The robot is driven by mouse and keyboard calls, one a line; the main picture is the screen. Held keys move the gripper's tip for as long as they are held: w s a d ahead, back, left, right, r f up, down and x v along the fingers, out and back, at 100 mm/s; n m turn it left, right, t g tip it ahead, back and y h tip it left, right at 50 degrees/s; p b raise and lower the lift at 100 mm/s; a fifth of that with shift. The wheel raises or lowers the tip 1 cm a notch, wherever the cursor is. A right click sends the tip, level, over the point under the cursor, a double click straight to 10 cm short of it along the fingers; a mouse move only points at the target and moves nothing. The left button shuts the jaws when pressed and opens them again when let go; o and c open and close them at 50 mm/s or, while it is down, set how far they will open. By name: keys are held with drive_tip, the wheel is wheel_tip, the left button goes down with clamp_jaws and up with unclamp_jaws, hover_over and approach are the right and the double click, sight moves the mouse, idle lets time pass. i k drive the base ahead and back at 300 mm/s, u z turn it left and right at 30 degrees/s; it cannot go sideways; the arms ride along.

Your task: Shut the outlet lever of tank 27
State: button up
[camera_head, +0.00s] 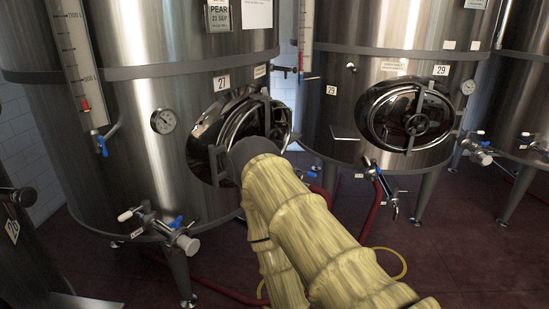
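Tank 27 (130,170) is the large steel tank at left, with a "27" plate (221,83) above its oval door (212,135). Its outlet valve (160,228) sticks out low on the front, left of my arm. My arm, in a yellowish sleeve, rises from the bottom and ends in a dark grey part in front of the door. My gripper is not visible; the outlet lever is apart from the visible arm.
A sight-gauge valve with a blue handle (102,145) is higher on tank 27. Tank 29 (345,110) stands to the right with its own blue-levered outlet (377,172). Red hoses (372,212) and a yellow loop (395,262) lie around the floor. Open floor (470,250) shows at right.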

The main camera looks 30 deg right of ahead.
sight(305, 172)
drive_tip(key=z, duration=1.5)
drive_tip(key=i, duration=1.15)
drive_tip(key=u, duration=0.45)
